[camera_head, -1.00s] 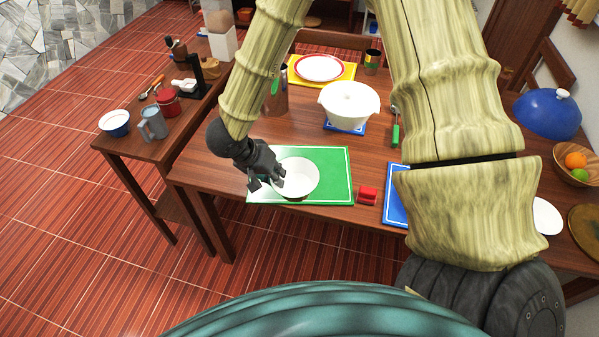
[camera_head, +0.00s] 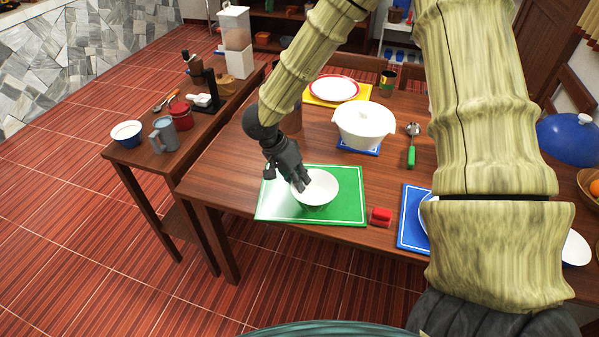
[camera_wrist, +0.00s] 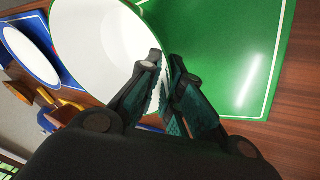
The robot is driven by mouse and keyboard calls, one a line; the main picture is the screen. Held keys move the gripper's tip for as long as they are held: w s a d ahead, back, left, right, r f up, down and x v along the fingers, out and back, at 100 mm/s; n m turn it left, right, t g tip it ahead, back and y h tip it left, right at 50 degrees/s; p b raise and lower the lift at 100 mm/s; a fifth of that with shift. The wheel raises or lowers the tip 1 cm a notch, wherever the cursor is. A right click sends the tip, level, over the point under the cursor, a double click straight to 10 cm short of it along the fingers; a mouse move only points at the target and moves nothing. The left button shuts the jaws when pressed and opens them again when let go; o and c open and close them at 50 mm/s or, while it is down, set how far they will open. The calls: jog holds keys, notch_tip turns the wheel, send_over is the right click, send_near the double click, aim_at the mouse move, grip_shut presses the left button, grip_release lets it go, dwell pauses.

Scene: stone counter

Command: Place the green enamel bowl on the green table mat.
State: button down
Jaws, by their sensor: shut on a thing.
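The green enamel bowl (camera_head: 318,188) has a white inside and a dark green outside. It is upright over the middle of the green table mat (camera_head: 349,212). I cannot tell whether its base touches the mat. My gripper (camera_head: 300,183) is shut on the bowl's left rim in the head view. In the wrist view, my gripper's fingers (camera_wrist: 163,92) pinch the wall of the bowl (camera_wrist: 100,45), with the green mat (camera_wrist: 232,45) beyond. The mat's part under the bowl is hidden.
A red object (camera_head: 381,216) lies just right of the mat, and a blue mat (camera_head: 409,236) lies further right. A white pot (camera_head: 364,124) stands behind, with a green-handled ladle (camera_head: 412,150) beside it. Bare wood (camera_head: 222,172) shows left of the mat.

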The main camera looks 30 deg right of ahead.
jog(key=w+d, duration=0.1)
jog(key=w, duration=0.1)
jog(key=w+d, duration=0.1)
jog(key=w, duration=0.1)
jog(key=w+d+p, duration=0.1)
jog(key=w, duration=0.1)
jog(key=shift+d+f, duration=0.2)
jog(key=shift+f, duration=0.15)
jog(key=shift+f+p, duration=0.3)
jog(key=shift+f, duration=1.4)
jog(key=shift+f, duration=0.15)
jog(key=c, duration=1.6)
grip_release()
jog(key=shift+o, duration=0.2)
jog(key=b+v, duration=0.1)
jog(key=v, duration=1.1)
jog(key=shift+b, duration=0.3)
jog(key=shift+s, duration=0.1)
